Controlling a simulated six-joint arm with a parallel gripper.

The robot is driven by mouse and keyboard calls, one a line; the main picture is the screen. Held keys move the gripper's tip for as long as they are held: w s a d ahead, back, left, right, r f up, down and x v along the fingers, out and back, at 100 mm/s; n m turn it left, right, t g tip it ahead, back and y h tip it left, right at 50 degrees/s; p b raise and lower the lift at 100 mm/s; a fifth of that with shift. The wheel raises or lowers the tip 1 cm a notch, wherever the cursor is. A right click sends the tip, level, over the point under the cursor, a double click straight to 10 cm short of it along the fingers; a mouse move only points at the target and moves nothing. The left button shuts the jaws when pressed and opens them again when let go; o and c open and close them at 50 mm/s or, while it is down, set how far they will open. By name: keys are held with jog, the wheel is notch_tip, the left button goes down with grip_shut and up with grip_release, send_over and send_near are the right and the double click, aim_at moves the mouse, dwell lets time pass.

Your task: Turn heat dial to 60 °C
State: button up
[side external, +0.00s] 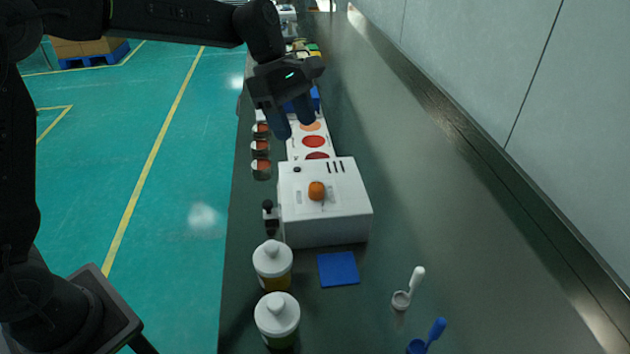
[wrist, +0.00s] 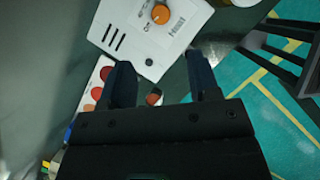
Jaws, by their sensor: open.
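The heat dial (side external: 317,190) is an orange knob on top of a white box-shaped device (side external: 325,222) on the dark bench. In the wrist view the orange dial (wrist: 160,14) shows near the top edge, on the white panel (wrist: 143,45) with dark slots. Any temperature marks are too small to read. My gripper (side external: 292,128) is open and empty, above the bench and behind the device in the side view, apart from the dial. In the wrist view its two fingers (wrist: 163,80) are spread, with the dial beyond their tips.
A white card with red circles (side external: 314,141) lies behind the device. Small jars (side external: 261,147) line the left edge. Two white-capped bottles (side external: 272,262), a blue square (side external: 338,269) and a mortar with white pestle (side external: 402,298) stand in front. The bench right of the device is clear.

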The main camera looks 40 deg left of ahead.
aim_at(316, 186)
jog(key=x, duration=1.2)
jog(key=shift+d+f, duration=0.1)
jog(key=shift+f, duration=0.25)
jog(key=c, duration=0.9)
